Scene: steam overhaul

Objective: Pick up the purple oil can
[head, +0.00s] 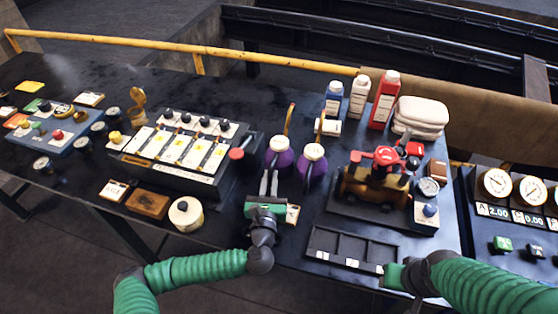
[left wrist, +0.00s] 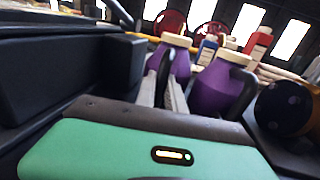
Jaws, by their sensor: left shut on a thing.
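Two purple oil cans with cream caps stand side by side in the middle of the dark table. The left oil can (head: 278,158) is directly ahead of my left gripper (head: 269,178), and the right oil can (head: 313,168) is just beside it. In the left wrist view, the fingers of my left gripper (left wrist: 166,88) are closed at the dark handle of the left oil can (left wrist: 181,66). The right oil can (left wrist: 216,88) is to their right, apart from the fingers. My right gripper (head: 388,275) is low by the black tray, its fingers hard to make out.
A valve panel (head: 178,168) with a red-knobbed lever is left of the cans. A toy-like engine (head: 375,188) with a red wheel is to the right. Bottles, including a red one (head: 384,100), stand behind. An empty black tray (head: 325,238) lies at the front edge.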

